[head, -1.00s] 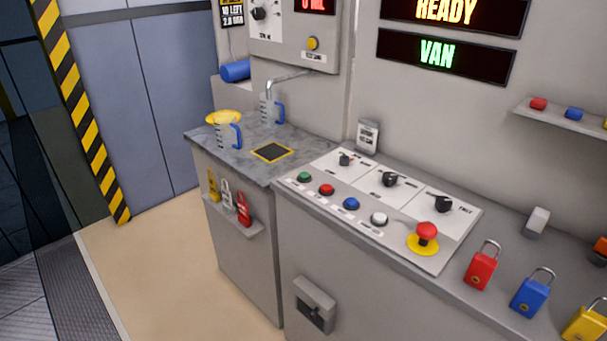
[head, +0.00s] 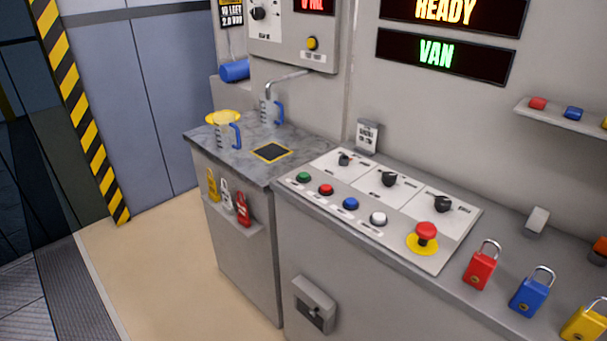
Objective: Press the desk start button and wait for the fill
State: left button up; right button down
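The desk panel (head: 395,236) carries a row of round push buttons: a green button (head: 304,177), a red button (head: 326,189), a blue button (head: 351,203) and a white button (head: 378,218). Their labels are too small to read, so I cannot tell which one is start. A red mushroom button (head: 426,232) on a yellow base is at the panel's right end. A measuring jug (head: 265,112) with a blue handle stands under the spout (head: 287,77). Neither gripper shows.
Red (head: 481,267), blue (head: 530,292) and yellow (head: 585,320) padlocks stand on the desk at right. A wall unit with a yellow button (head: 313,43) hangs above the spout. Displays read READY (head: 455,12) and VAN (head: 440,52). The floor (head: 170,270) at left is clear.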

aim_at(302, 176)
jog(key=i+j+u, duration=0.1)
jog(key=i, duration=0.4)
jog(key=i+j+u, duration=0.15)
jog(key=i, duration=0.35)
jog(key=j, duration=0.1)
